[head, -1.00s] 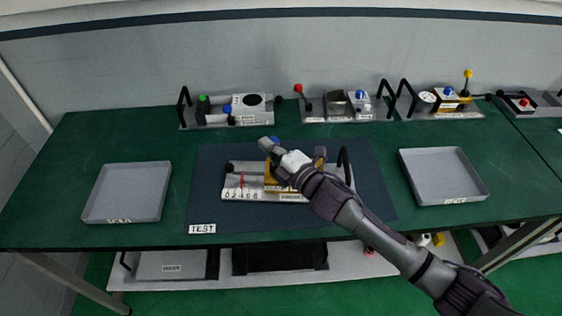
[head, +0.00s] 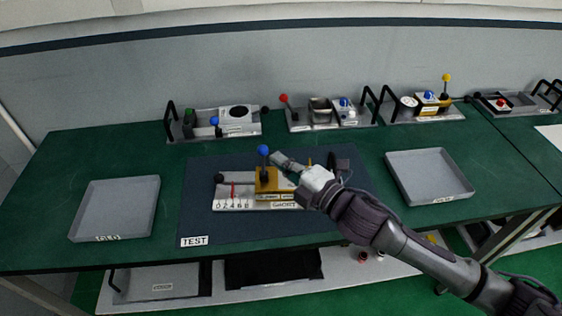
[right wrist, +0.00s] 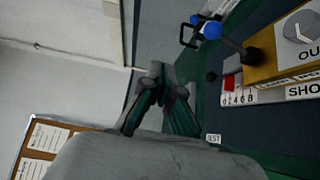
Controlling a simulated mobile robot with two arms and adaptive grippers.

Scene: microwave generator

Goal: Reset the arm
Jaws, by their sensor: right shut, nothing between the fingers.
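My right arm comes in from the lower right in the head view. Its gripper (head: 282,160) is shut and empty, just right of the blue-knobbed lever (head: 263,150) and apart from it. The lever stands upright on the yellow block (head: 267,183) of the test device, which lies on the dark TEST mat (head: 210,226). In the right wrist view the shut fingers (right wrist: 158,72) show left of the device, with the blue knob (right wrist: 211,30) and yellow block (right wrist: 285,45) at upper right. The arm hides the right part of the device. My left gripper is out of view.
A grey tray (head: 118,188) sits at the left of the green table, and another tray (head: 437,158) at the right. Several devices with levers and handles stand along the back, including one with a red knob (head: 283,98). The green top between mat and left tray is clear.

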